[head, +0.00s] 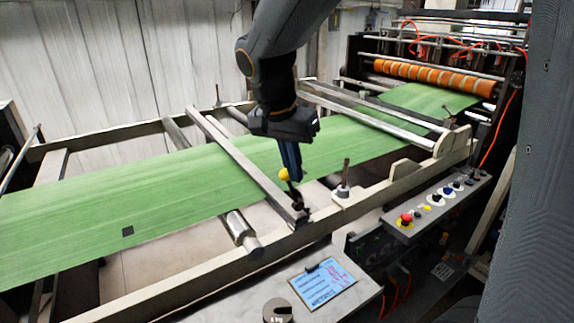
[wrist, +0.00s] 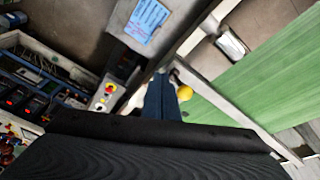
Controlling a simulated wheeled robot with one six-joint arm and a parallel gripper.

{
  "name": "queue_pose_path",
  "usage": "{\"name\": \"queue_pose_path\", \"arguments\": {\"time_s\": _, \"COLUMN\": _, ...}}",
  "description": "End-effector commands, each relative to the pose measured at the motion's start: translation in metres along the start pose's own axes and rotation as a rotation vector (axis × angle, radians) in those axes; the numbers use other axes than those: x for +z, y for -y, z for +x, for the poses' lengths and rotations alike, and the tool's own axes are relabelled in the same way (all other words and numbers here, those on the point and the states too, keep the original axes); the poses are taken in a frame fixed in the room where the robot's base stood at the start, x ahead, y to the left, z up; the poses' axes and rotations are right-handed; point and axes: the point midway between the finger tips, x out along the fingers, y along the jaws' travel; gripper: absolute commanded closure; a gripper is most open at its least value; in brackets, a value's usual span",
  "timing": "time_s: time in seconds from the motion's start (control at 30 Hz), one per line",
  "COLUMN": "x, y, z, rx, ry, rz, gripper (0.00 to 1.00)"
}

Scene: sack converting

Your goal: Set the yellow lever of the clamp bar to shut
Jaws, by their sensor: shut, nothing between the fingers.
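The clamp bar (head: 240,160) is a grey metal bar lying across the green web (head: 130,205). Its lever stands at the near end of the bar, with a dark stem and a yellow knob (head: 284,174). My gripper (head: 294,178) points down with its blue fingers shut and empty, right beside the knob. In the wrist view the yellow knob (wrist: 184,92) is just right of the shut fingers (wrist: 161,80). I cannot tell whether fingers and knob touch. The fingers partly hide the lever.
A grey frame rail (head: 375,190) runs below the lever, with an upright post (head: 345,180) to its right. Orange rollers (head: 430,75) stand at the back right.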

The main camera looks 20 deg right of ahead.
Motion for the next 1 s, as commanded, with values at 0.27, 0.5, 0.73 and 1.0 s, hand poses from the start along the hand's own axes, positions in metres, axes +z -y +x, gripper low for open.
{"name": "queue_pose_path", "arguments": {"time_s": 0.27, "x": -0.035, "y": 0.029, "z": -0.054, "rx": 0.055, "ry": -0.163, "rz": 0.401, "gripper": 1.00}}
{"name": "queue_pose_path", "arguments": {"time_s": 0.5, "x": -0.050, "y": 0.039, "z": -0.086, "rx": 0.052, "ry": -0.259, "rz": 0.624, "gripper": 1.00}}
{"name": "queue_pose_path", "arguments": {"time_s": 0.73, "x": -0.056, "y": 0.037, "z": -0.081, "rx": 0.054, "ry": -0.278, "rz": 0.668, "gripper": 1.00}}
{"name": "queue_pose_path", "arguments": {"time_s": 1.0, "x": -0.067, "y": 0.029, "z": -0.035, "rx": 0.057, "ry": -0.275, "rz": 0.667, "gripper": 1.00}}
